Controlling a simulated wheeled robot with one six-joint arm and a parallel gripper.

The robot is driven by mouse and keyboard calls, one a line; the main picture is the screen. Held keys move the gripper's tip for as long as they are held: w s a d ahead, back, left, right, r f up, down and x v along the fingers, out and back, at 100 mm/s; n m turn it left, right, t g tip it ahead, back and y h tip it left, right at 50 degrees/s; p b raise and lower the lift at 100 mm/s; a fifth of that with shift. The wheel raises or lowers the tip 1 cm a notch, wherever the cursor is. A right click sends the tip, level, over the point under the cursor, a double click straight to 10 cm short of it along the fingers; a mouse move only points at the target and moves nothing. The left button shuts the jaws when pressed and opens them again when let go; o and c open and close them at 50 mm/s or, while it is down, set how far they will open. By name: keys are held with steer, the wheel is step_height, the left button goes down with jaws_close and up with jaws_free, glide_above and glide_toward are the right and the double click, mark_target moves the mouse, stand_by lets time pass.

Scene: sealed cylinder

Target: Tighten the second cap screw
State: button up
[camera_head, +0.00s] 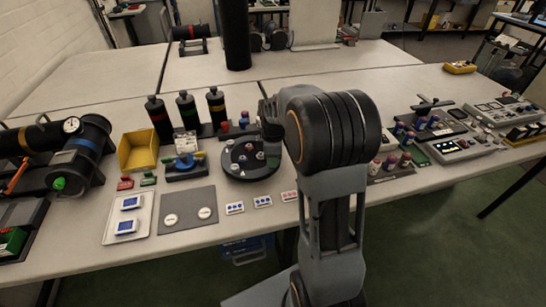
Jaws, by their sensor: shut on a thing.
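A round black plate (236,172) lies on the table left of my arm, with several small grey and reddish pieces on it that look like screws. I cannot tell which piece is the second cap screw or how deep any sits. My gripper (271,122) shows only as a dark part at the plate's upper right edge, left of my large wrist joint. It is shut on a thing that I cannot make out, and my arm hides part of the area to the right.
Three dark bottles (187,110) stand behind the plate. Small labelled blocks (262,201) lie in front. Racks and devices (460,149) fill the right side.

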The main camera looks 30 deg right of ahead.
steer(key=m, duration=0.4)
steer(key=shift+r+p, duration=0.1)
steer(key=shift+p, duration=0.3)
steer(key=m, duration=0.4)
steer(key=m+p, duration=0.1)
steer(key=m, duration=0.3)
steer(key=shift+w+m, duration=0.1)
steer(key=shift+m, duration=0.2)
steer(key=m, duration=0.3)
steer(key=shift+r+m, duration=0.1)
steer(key=shift+m, duration=0.3)
steer(key=m+p, duration=0.1)
steer(key=m, duration=0.9)
steer(key=shift+m, duration=2.2)
